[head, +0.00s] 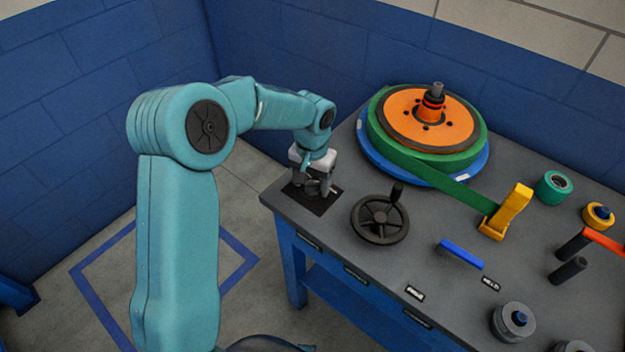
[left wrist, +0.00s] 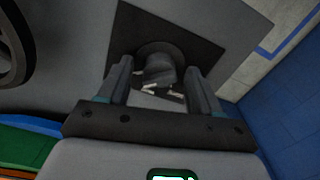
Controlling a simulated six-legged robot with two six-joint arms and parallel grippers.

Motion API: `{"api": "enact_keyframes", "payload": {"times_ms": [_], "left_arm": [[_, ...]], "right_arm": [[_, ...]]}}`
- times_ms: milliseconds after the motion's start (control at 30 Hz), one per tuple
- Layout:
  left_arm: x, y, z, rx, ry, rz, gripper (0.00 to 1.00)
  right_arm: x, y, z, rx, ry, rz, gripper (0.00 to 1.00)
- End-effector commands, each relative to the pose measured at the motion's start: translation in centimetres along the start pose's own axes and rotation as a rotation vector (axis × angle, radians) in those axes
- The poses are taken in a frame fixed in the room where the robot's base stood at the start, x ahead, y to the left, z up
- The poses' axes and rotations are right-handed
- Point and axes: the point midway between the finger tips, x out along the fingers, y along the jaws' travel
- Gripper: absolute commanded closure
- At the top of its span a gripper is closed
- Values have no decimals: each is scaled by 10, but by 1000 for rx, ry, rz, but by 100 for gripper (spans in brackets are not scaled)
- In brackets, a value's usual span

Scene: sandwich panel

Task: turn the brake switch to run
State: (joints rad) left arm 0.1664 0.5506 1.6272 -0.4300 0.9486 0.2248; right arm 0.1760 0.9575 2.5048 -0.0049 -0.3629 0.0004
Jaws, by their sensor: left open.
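The brake switch (left wrist: 158,70) is a dark knob on a round base, set on a black square plate (left wrist: 205,50) in the left wrist view. In the head view the plate (head: 312,203) lies at the table's left corner, and the knob is mostly hidden by my gripper. My left gripper (head: 313,188) points down over it. In the left wrist view the left gripper (left wrist: 160,75) is open, with one finger on each side of the knob; I cannot tell if they touch it. Small pale marks show near the knob, too small to read. My right gripper is not in view.
A black handwheel (head: 380,220) with an upright handle stands right of the switch. Behind it is a large reel with an orange disc (head: 425,118) and green band. A yellow bracket (head: 507,212), a blue bar (head: 461,254) and several knobs lie further right. Blue walls stand close behind.

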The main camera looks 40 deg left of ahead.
Motion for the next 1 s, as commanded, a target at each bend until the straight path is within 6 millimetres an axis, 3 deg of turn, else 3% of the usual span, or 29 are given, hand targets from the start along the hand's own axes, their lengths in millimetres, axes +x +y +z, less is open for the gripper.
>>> {"api": "enact_keyframes", "payload": {"times_ms": [167,300,333,667,1000], "left_arm": [[0,0,0,0,0,0,39],[0,0,0,0,0,0,85],[0,0,0,0,0,0,91],[0,0,-1,-35,2,0,91],[1,0,-2,-257,4,1,91]], "right_arm": [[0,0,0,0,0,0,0],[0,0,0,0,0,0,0],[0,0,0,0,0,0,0],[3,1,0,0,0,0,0],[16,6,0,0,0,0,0]]}}
